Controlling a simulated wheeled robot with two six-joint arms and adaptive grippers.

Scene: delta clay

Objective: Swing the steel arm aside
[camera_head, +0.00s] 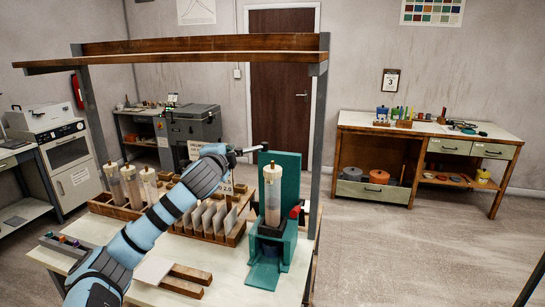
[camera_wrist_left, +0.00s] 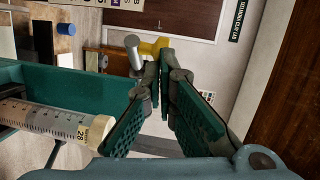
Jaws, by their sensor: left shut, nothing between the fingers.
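The teal stand (camera_head: 290,185) holds an upright clear tube (camera_head: 272,195) with a pale cap. In the left wrist view the tube (camera_wrist_left: 50,122) lies sideways, marked 28, beside the teal back plate (camera_wrist_left: 80,80). My left gripper (camera_head: 258,149) is shut and empty, near the top of the stand, above the tube. Its fingertips (camera_wrist_left: 163,58) meet in the wrist view. A short grey metal piece (camera_wrist_left: 133,48), perhaps the steel arm, shows by the fingertips with a yellow part (camera_wrist_left: 152,48); I cannot tell whether they touch. My right gripper is out of view.
A wooden rack of pale slabs (camera_head: 240,232) and several more tubes (camera_head: 132,185) stand left of the stand, under my left arm. A shelf beam (camera_head: 200,45) on grey posts spans overhead. A wooden workbench (camera_head: 350,120) stands at the back right, with open floor before it.

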